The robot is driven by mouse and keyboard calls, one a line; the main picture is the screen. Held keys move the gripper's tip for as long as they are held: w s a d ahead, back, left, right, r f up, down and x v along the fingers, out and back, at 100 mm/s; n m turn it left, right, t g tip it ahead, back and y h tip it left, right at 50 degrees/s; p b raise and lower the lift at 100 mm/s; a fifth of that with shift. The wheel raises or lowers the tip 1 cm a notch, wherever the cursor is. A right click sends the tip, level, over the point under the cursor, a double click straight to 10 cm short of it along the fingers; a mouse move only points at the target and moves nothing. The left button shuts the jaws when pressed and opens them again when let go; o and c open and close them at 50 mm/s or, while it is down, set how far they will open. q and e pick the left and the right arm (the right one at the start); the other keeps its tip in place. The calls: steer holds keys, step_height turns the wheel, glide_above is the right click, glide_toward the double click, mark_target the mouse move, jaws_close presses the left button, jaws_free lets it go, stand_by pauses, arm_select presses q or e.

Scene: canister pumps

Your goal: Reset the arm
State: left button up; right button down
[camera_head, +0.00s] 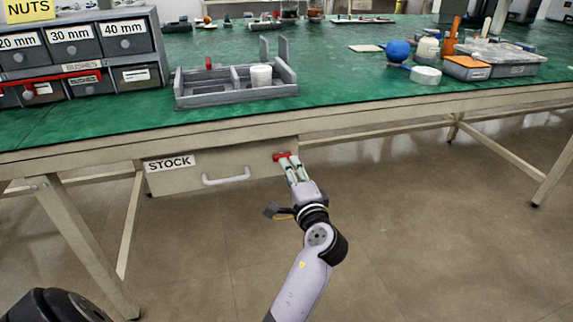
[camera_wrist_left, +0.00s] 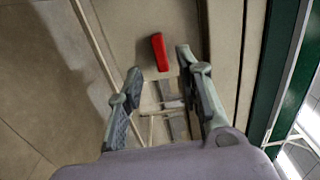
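My left arm reaches up from the bottom centre of the head view. Its gripper (camera_head: 289,160) is in front of the right end of the drawer marked STOCK (camera_head: 215,170), below the table edge. In the left wrist view the two fingers (camera_wrist_left: 159,62) stand apart with nothing held between them. A small red piece (camera_wrist_left: 160,52) lies beyond the fingertips on a beige surface. It also shows in the head view (camera_head: 282,156), at the fingertips; whether they touch it is unclear. The drawer looks shut and has a white handle (camera_head: 226,177). My right gripper is not in view.
The green-topped table (camera_head: 340,102) stands above the gripper. It carries a labelled drawer cabinet (camera_head: 85,50), a grey divided tray (camera_head: 222,98) with a white cylinder, and a blue ball (camera_head: 398,50). Open floor (camera_head: 440,240) lies right of the arm.

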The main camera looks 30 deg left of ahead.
arm_select(q)
steer(key=shift+v, duration=1.1)
